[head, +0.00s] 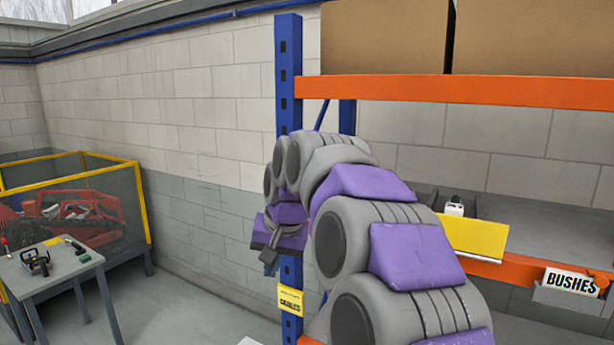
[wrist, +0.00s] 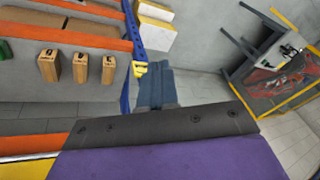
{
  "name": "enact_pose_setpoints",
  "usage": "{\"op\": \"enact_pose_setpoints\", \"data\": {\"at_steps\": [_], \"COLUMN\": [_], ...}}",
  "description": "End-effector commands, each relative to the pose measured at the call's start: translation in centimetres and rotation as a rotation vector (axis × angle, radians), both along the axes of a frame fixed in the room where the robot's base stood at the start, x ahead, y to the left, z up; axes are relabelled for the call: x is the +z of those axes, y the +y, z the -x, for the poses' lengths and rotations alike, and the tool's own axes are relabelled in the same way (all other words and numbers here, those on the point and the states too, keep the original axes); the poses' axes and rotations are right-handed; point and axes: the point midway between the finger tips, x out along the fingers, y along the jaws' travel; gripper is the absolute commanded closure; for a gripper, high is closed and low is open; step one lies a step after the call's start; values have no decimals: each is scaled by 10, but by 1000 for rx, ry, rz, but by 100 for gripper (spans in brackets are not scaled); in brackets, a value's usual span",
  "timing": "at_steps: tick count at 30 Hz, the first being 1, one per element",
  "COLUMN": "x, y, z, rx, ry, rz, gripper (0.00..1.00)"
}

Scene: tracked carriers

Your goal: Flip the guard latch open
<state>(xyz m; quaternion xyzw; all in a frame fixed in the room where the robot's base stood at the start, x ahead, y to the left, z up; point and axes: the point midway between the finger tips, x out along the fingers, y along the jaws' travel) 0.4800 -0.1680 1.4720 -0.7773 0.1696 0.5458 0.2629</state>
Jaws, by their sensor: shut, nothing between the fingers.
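I cannot make out a guard latch in either view. A yellow-framed guard enclosure (head: 142,205) stands at the left in the head view, around a red tracked machine (head: 85,215). The enclosure also shows at the right of the wrist view (wrist: 291,104). My gripper (head: 268,262) is in front of the blue rack post, well to the right of the enclosure and apart from it. In the wrist view my gripper's grey-blue fingers (wrist: 156,85) are together, with nothing between them.
A grey table (head: 62,272) with a black device (head: 37,262) and small items stands before the enclosure. The blue-posted rack (head: 288,70) with orange beams (head: 470,90) fills the right. Lettered wooden blocks (wrist: 80,67) sit on a shelf. Floor between table and rack is clear.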

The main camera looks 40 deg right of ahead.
Motion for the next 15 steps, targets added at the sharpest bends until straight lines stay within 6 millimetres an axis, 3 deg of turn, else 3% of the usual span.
{"op": "enact_pose_setpoints", "data": {"at_steps": [1,6,10,15], "x": [32,96,129,151], "y": [-25,-99,-145,-175], "z": [-12,-30,-32,-30], "rx": [-60,-240,-351,-432], "ry": [-32,-120,-174,-211], "rz": [-5,-15,-15,-14], "gripper": [100,100,100,100]}}
